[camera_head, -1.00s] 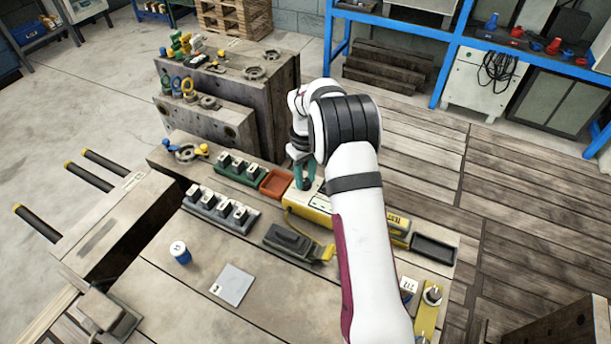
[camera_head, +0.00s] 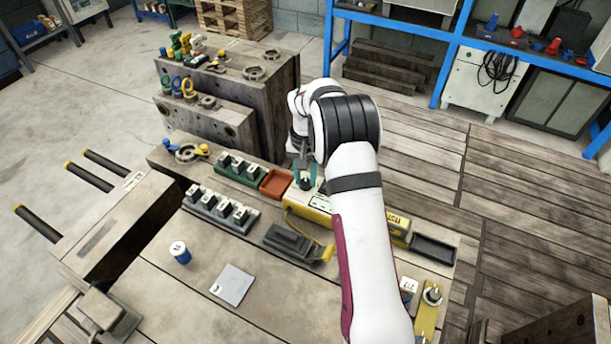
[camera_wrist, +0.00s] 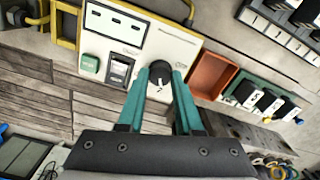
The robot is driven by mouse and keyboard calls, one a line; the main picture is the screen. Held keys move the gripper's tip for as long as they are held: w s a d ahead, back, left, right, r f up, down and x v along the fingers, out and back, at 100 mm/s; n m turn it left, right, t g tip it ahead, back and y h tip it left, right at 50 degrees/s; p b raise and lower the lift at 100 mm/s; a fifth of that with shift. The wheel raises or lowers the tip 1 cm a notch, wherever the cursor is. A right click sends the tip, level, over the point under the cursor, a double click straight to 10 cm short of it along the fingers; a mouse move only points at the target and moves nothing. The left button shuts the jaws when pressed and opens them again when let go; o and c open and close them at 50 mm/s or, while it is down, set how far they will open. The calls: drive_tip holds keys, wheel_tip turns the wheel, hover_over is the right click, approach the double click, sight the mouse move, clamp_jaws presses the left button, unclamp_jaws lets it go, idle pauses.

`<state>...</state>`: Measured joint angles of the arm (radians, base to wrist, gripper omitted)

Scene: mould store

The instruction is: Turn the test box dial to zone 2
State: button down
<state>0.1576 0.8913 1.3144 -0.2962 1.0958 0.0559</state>
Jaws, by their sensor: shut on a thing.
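The test box (camera_head: 312,206) is a yellow-sided box with a pale top panel, on the wooden bench. Its top panel (camera_wrist: 150,38) shows in the wrist view with a green button (camera_wrist: 90,63) and a small dark switch or display (camera_wrist: 119,70). The black dial (camera_wrist: 160,72) is at the panel's edge. My gripper (camera_wrist: 160,80) has teal fingers and is shut on the dial, one finger on each side. It also shows from above in the head view (camera_head: 306,180). A small white mark shows on the dial; I cannot surely tell which zone it points to.
A red-brown tray (camera_head: 276,183) and a green block rack (camera_head: 236,172) stand close left of the box. A grey rack (camera_head: 221,212), a dark device (camera_head: 290,242) and a black tray (camera_head: 434,250) are nearby. The bench front holds a grey plate (camera_head: 232,285).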

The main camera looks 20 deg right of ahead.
sight(306, 181)
drive_tip(key=shift+m, duration=0.6)
drive_tip(key=c, duration=0.6)
unclamp_jaws()
wheel_tip(306, 181, up, 16)
drive_tip(key=shift+f, duration=0.1)
drive_tip(key=s+a+r, duration=0.5)
drive_tip(key=s, duration=0.5)
drive_tip(key=shift+n+y, duration=0.7)
drive_tip(key=shift+y, duration=0.2)
drive_tip(key=s+a+f, duration=0.1)
drive_tip(key=s+a, duration=0.1)
drive_tip(key=s, duration=0.6)
drive_tip(key=s+a+f, duration=0.2)
drive_tip(key=s, duration=0.7)
drive_tip(key=s+a+f, duration=0.1)
drive_tip(key=s+a, duration=0.1)
drive_tip(key=s, duration=0.7)
drive_tip(key=shift+a+f, duration=0.15)
drive_tip(key=shift+f, duration=0.25)
